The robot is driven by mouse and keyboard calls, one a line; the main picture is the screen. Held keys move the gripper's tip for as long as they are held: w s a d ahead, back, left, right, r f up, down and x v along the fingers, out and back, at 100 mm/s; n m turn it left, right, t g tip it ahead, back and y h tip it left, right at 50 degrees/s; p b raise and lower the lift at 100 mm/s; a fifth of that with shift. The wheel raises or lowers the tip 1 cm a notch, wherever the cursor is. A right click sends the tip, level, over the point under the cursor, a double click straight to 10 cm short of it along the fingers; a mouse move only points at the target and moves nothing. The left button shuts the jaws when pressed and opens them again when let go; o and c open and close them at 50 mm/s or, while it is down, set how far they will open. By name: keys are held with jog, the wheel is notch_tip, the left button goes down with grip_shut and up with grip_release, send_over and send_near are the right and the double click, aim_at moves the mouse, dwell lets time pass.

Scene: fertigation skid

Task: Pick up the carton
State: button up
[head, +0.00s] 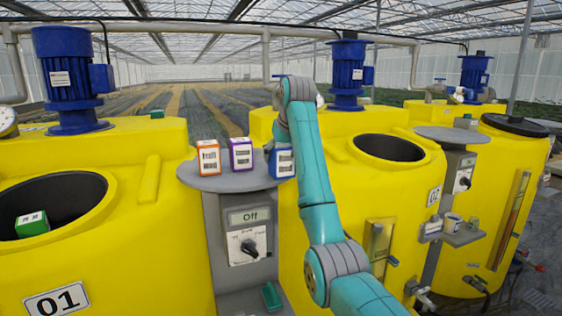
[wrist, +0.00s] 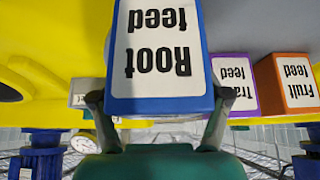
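A blue carton with a white "Root feed" label (head: 281,162) stands at the right end of the grey shelf (head: 232,180), partly behind my arm. In the wrist view the blue carton (wrist: 161,50) is large, upside down, and between the fingertips of my gripper (wrist: 157,105). The fingers are spread, one on each side of its near end; I cannot tell whether they touch it. A purple carton (head: 240,154) and an orange "Fruit feed" carton (head: 208,157) stand to its left on the shelf. In the head view my gripper is hidden behind the arm.
Yellow tanks (head: 140,265) flank the shelf, with open round mouths. A green-topped carton (head: 32,224) sits in the left tank's mouth. A control panel with a knob and an "Off" display (head: 249,216) is below the shelf. Blue motors (head: 348,75) stand on the tanks.

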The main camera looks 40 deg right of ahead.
jog(key=c, duration=0.9)
jog(key=shift+r, duration=0.15)
